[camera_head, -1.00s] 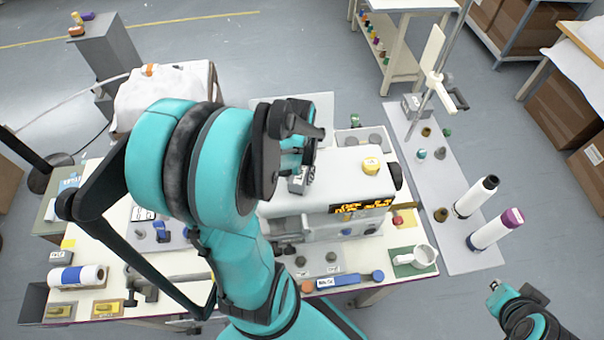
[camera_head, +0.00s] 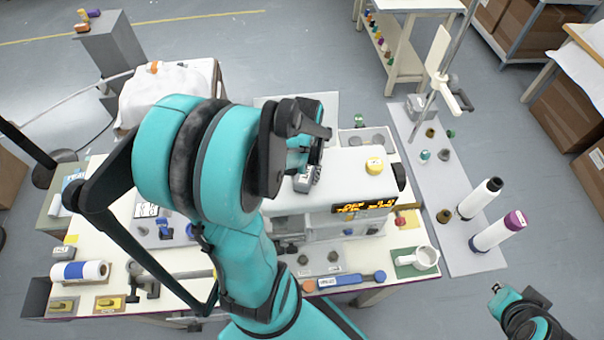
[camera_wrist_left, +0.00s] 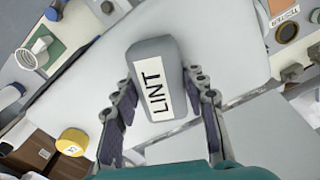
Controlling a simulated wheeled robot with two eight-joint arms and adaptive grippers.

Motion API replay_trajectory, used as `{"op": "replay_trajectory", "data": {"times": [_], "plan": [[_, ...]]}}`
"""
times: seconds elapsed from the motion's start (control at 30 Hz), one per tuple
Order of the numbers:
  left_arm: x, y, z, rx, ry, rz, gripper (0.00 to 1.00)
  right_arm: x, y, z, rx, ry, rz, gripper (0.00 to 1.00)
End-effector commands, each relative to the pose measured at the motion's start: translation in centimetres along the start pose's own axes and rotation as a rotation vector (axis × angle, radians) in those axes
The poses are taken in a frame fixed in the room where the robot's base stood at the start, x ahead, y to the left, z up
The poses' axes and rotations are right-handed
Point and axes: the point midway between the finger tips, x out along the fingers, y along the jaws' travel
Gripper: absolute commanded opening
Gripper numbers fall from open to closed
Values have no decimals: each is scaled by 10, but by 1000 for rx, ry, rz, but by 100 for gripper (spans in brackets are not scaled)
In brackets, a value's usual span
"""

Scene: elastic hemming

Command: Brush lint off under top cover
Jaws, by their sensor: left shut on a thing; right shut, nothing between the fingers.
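My left gripper (camera_head: 312,160) is above the back left part of the white sewing machine (camera_head: 345,170). It is shut on a grey block (camera_head: 305,182). In the left wrist view the block (camera_wrist_left: 172,55) lies between the two fingers (camera_wrist_left: 163,115) and bears a white label reading LINT. The machine's white top spreads beneath it. I cannot tell whether the block touches that surface. No loose lint is visible, and my arm hides part of the machine's left side. My right gripper (camera_head: 497,289) is shut and empty at the lower right, away from the machine.
A yellow knob (camera_head: 375,165) sits on the machine top. A paper roll (camera_head: 80,272) is at the left.

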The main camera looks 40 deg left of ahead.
Motion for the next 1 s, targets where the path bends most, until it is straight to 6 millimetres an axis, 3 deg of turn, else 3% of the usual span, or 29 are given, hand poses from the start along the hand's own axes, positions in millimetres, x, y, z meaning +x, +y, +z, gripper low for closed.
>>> {"op": "replay_trajectory", "data": {"times": [0.4,0.57,1.0], "plan": [[4,24,-10,2,0,1,15,0,0,0,0,0,0,0],[3,24,-9,0,0,1,15,-1,0,-1,0,0,0,0],[-41,24,-10,0,0,0,15,-29,0,-21,0,0,0,0]]}}
